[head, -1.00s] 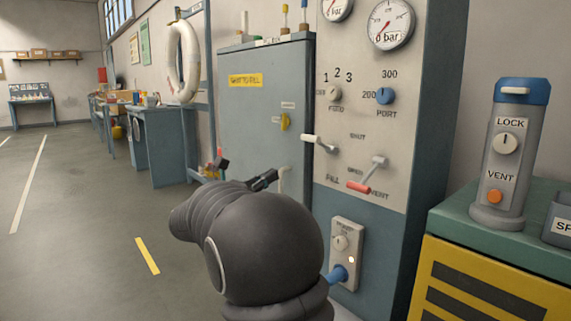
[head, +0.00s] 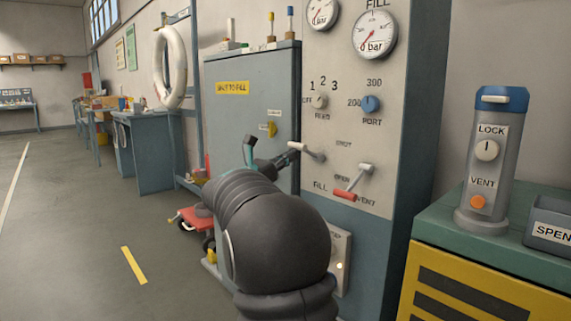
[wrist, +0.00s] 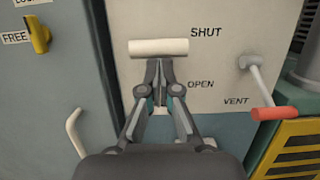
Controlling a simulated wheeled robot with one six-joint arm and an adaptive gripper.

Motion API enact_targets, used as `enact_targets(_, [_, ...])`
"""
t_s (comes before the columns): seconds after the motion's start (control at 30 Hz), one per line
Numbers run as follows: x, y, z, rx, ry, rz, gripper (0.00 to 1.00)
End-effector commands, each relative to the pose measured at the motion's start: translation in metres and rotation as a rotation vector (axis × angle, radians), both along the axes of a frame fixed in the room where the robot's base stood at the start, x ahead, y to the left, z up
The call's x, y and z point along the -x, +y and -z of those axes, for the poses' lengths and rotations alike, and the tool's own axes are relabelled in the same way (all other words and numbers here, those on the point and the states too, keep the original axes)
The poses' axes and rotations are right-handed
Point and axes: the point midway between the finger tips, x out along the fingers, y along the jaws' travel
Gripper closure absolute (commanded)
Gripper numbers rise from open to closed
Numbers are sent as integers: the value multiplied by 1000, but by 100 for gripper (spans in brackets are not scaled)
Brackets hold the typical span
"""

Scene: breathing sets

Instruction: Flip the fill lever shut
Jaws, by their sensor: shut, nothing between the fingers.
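The fill lever has a white bar handle (head: 298,147) on a grey stem, on the left of the pale panel (head: 335,125). In the wrist view the white handle (wrist: 158,47) lies level, left of the word SHUT and above OPEN. My gripper (wrist: 159,68) is shut and empty. Its fingertips are just below the handle, and I cannot tell whether they touch it. The fingers hide the stem in the wrist view. In the head view my gripper (head: 283,160) is left of the lever, partly behind my dark wrist.
A red-handled vent lever (head: 344,195) sits right of the fill lever; its red handle also shows in the wrist view (wrist: 276,113). A blue-grey cabinet (head: 235,125) stands left of the panel. A green-topped yellow cabinet (head: 470,275) with a grey canister (head: 487,165) is to the right.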

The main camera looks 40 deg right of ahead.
Motion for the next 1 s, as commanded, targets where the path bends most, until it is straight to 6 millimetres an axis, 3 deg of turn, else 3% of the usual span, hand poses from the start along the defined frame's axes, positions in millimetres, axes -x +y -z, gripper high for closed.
enact_targets(0.3, [0,0,-1,0,0,0,100])
enact_targets(0.57, [0,-7,-19,1,-1,0,100])
enact_targets(1.0, [2,-4,-20,8,-9,1,100])
